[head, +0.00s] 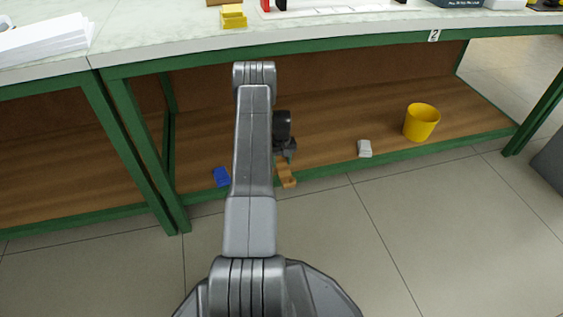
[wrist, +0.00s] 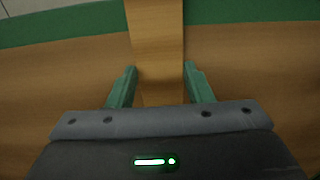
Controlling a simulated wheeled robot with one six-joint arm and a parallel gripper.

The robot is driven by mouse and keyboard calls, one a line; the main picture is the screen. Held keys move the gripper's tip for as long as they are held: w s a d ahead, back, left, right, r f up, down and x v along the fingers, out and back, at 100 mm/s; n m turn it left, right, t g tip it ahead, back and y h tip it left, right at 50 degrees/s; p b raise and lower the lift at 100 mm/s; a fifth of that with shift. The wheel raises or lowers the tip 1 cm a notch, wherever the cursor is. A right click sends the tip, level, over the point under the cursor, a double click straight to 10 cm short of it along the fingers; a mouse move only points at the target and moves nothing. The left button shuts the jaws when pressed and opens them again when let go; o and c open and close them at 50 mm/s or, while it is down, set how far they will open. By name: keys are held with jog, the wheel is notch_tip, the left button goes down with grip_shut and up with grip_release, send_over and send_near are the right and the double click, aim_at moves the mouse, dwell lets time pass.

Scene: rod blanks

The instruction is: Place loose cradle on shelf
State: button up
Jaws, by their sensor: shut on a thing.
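An orange-tan cradle (head: 287,176) is at the front edge of the lower shelf (head: 325,138) in the head view. My gripper (head: 285,158) is shut on it from above, partly hidden by my arm. In the wrist view the cradle (wrist: 157,42) runs between the two green fingers of my gripper (wrist: 161,70) and crosses over the green shelf edge. I cannot tell whether it touches the shelf. A blue cradle-like block (head: 221,177) lies on the shelf to the left, and a light grey one (head: 364,148) to the right.
A yellow bucket (head: 421,122) stands on the shelf at the right. A yellow block (head: 233,16) sits on the tabletop (head: 160,42) above. Green frame legs (head: 140,150) bound the shelf on the left. Shelf space between the grey block and my gripper is clear.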

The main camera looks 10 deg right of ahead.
aim_at(282, 165)
jog(key=shift+f, duration=0.1)
jog(key=o, duration=1)
notch_tip(282, 165, up, 12)
jog(key=p, duration=0.4)
